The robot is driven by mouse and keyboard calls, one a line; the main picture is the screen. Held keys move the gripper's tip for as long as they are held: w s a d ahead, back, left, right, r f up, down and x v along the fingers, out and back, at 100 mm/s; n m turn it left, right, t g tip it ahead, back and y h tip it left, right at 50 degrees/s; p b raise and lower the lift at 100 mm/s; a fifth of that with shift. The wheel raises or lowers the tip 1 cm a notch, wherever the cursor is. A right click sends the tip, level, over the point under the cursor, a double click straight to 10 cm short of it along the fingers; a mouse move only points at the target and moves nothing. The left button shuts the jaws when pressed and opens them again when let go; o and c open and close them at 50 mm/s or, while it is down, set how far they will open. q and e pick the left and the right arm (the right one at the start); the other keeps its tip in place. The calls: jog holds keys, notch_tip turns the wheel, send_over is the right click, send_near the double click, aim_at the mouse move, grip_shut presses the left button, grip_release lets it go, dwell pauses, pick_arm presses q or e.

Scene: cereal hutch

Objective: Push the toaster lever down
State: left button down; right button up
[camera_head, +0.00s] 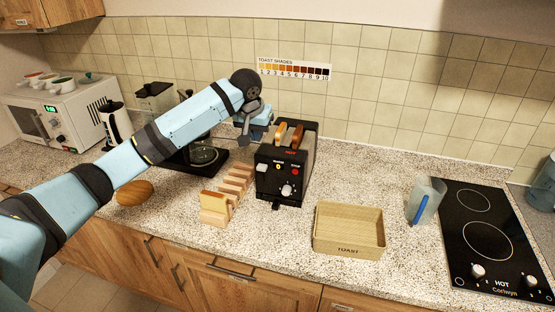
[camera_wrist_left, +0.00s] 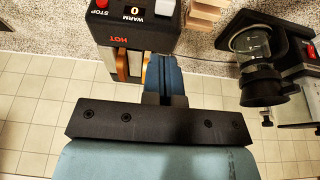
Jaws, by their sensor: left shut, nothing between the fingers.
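The black toaster (camera_head: 268,180) stands on the counter with two slices of toast (camera_head: 289,134) showing in its slots. Its pale lever (camera_head: 262,168) is on the left part of the front face, and shows at the top edge of the left wrist view (camera_wrist_left: 165,7). My left gripper (camera_head: 242,142) is shut and empty, beside the toaster's top left edge, behind the lever. In the left wrist view the shut fingers (camera_wrist_left: 163,70) are close alongside the toaster's body; whether they touch it I cannot tell. My right gripper is in neither view.
A wooden toast rack (camera_head: 228,190) stands left of the toaster, and a coffee maker (camera_head: 205,155) behind it. A toast basket (camera_head: 348,230) is at front right. Further right are a clear jug (camera_head: 425,200) and a hob (camera_head: 490,240). A bread roll (camera_head: 134,193) lies at left.

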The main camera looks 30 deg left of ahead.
pick_arm(q)
jog(key=r, duration=0.1)
jog(key=p, duration=0.3)
send_near(261, 166)
jog(key=x, duration=0.5)
jog(key=shift+w+f, duration=0.2)
jog(key=shift+w, duration=0.1)
jog(key=shift+f, duration=0.85)
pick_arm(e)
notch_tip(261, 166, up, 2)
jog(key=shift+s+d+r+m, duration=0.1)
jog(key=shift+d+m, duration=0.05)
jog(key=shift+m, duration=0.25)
